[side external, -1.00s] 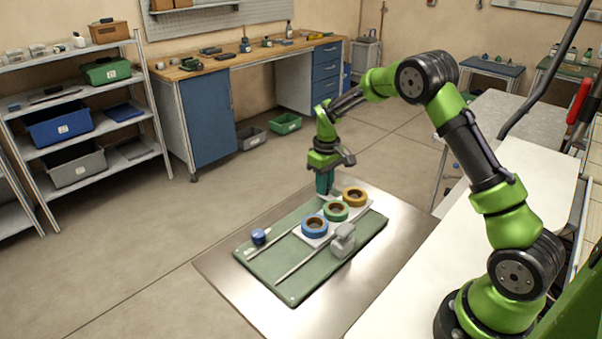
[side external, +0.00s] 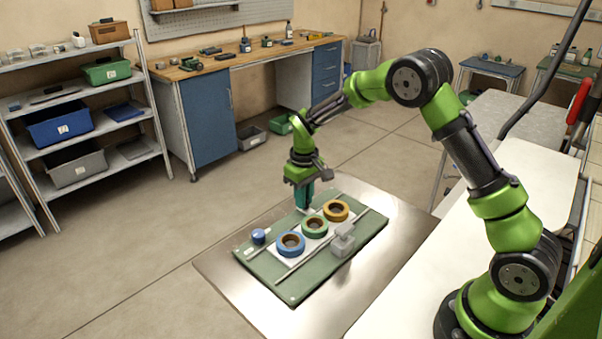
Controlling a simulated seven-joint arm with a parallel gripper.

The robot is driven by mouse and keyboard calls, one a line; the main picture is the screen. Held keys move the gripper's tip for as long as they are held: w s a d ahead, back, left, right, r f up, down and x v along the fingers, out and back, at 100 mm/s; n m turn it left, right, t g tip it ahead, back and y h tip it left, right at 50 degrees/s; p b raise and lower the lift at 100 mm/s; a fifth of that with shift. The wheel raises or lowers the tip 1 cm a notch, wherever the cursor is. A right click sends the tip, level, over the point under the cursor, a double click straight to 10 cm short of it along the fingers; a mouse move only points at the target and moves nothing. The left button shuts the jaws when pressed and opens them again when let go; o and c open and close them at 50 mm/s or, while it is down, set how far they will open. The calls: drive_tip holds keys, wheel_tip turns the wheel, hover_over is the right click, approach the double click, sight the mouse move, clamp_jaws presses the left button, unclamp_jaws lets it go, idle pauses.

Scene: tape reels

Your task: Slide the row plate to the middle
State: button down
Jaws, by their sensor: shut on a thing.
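The pale row plate (side external: 298,230) lies on a green board (side external: 296,293) between two thin rails. It carries a row of three tape reels: a blue reel (side external: 290,244), a green reel (side external: 315,227) and an orange reel (side external: 336,211). My gripper (side external: 304,206) points down at the plate's far side, behind the green reel. It is shut, seemingly on a part of the row plate; the fingertips and what they hold are too small to make out.
The near rail (side external: 300,265) and a grey block (side external: 343,241) stand on the near side of the plate. A small blue cylinder (side external: 258,236) is at the board's left, by the far rail. The metal table (side external: 237,292) is bare around the board.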

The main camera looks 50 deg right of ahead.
drive_tip(key=c, duration=1.1)
unclamp_jaws()
wheel_tip(320, 180, up, 17)
drive_tip(key=s+a+r+m+t, duration=0.1)
drive_tip(key=s+a+t, duration=0.1)
drive_tip(key=s, duration=0.6)
drive_tip(key=s+a+r+m+t+y, duration=0.1)
drive_tip(key=s+a+r+t, duration=0.1)
drive_tip(key=s, duration=0.6)
drive_tip(key=s+a+r+m+t+y, duration=0.1)
drive_tip(key=s+a+t, duration=0.2)
drive_tip(key=s, duration=0.5)
drive_tip(key=shift+s+a+r+m, duration=0.1)
drive_tip(key=shift+s+r+m, duration=0.2)
drive_tip(key=shift+m, duration=0.1)
